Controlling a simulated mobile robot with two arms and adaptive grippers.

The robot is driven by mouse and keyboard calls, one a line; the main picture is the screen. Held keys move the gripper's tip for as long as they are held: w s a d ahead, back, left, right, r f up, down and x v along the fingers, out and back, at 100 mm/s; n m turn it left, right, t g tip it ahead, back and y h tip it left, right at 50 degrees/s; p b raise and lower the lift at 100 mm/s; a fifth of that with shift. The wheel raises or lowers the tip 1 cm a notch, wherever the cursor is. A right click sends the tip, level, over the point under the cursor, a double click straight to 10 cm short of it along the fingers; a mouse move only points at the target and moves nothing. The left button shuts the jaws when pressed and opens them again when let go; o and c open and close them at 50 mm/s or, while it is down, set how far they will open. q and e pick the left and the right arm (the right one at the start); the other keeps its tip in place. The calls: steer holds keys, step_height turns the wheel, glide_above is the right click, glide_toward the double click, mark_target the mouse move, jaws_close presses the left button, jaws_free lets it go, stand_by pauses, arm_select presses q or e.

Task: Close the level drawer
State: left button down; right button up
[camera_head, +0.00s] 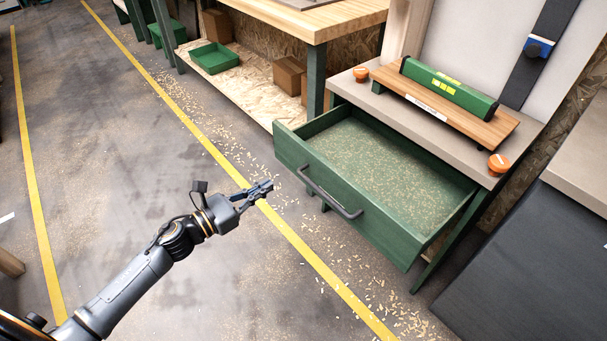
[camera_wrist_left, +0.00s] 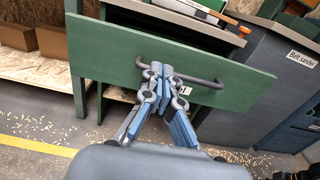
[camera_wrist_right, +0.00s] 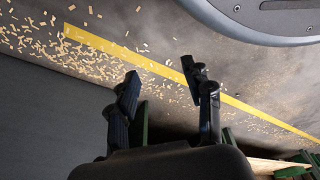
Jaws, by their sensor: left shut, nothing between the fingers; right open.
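The green drawer (camera_head: 345,215) is pulled far out of the bench and looks empty, with a dusty, speckled bottom. Its dark bar handle (camera_head: 328,192) runs across the front panel. My left gripper (camera_head: 264,188) is shut and empty, in front of the drawer's left part and apart from it in the head view. In the left wrist view, the closed fingertips (camera_wrist_left: 160,72) overlap the left part of the handle (camera_wrist_left: 205,80) on the green front (camera_wrist_left: 240,88); contact cannot be told. My right gripper (camera_wrist_right: 160,90) shows only in the right wrist view, open and empty above the floor.
A green spirit level (camera_head: 448,88) lies on a wooden board on the bench top (camera_head: 395,112), between orange knobs. A dark cabinet (camera_head: 530,260) stands close on the right. A wooden workbench (camera_head: 320,22) is behind left. The floor in front is clear except for wood chips.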

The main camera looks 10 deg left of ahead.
mark_target(315, 157)
arm_select(q)
steer(key=x, duration=1.3)
steer(key=shift+w+p, duration=0.1)
steer(key=shift+p, duration=0.3)
steer(key=shift+w+d, duration=0.15)
steer(key=shift+w, duration=0.1)
arm_select(e)
steer(key=shift+s+d+f, duration=0.15)
steer(key=shift+s+f, duration=0.65)
steer(key=shift+f, duration=0.2)
